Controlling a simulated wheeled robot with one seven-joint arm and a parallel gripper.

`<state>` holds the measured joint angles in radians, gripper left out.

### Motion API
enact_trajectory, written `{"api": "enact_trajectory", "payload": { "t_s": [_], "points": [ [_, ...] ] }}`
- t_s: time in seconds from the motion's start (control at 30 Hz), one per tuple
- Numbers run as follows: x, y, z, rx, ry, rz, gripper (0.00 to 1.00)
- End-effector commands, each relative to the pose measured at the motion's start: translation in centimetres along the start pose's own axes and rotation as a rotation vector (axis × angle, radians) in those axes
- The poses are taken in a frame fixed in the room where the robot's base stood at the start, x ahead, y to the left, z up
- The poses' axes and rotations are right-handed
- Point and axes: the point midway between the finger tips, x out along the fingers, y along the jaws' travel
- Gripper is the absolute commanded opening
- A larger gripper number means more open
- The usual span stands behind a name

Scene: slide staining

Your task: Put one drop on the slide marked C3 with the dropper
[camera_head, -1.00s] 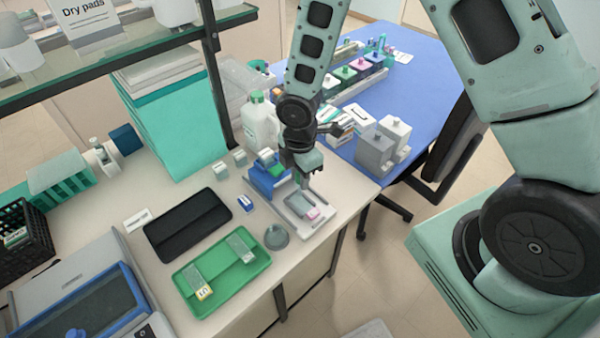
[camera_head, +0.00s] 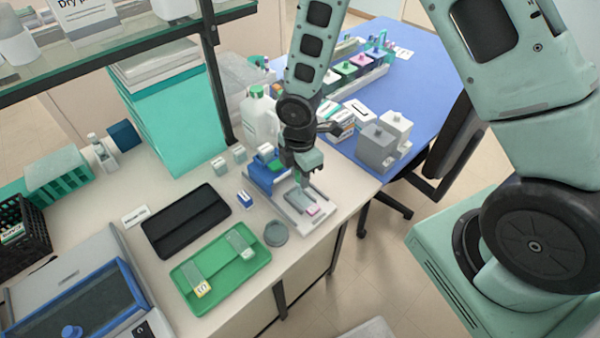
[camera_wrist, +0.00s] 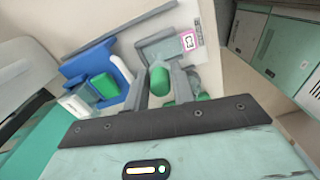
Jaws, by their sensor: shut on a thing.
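The slide marked C3, with a pink-edged label (camera_wrist: 188,41), lies on a pale grey holder (camera_wrist: 200,59) in the wrist view. In the head view its pink label (camera_head: 313,211) shows at the front of the holder (camera_head: 325,226). My gripper (camera_wrist: 163,84) is shut on the dropper, whose green bulb (camera_wrist: 160,79) shows between the fingers. In the head view my gripper (camera_head: 303,172) is above the rear part of the slide holder. The dropper's tip is hard to make out, and I cannot tell its gap to the slide.
A blue rack (camera_head: 262,181) stands just left of the holder. A round grey dish (camera_head: 276,234), a green tray (camera_head: 221,279) with two slides and a black tray (camera_head: 187,222) lie further left. A white bottle (camera_head: 259,120) stands behind. The bench's front edge is close.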

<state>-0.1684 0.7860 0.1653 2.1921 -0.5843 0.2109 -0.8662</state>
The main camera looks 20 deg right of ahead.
Motion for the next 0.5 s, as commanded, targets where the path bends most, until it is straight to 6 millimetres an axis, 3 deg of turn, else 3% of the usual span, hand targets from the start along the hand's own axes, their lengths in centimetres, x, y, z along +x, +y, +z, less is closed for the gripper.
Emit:
{"api": "enact_trajectory", "payload": {
  "t_s": [0.5],
  "points": [
    [0.53,0.01,0.0,0.0,0.0,0.0,0.04]
  ]
}}
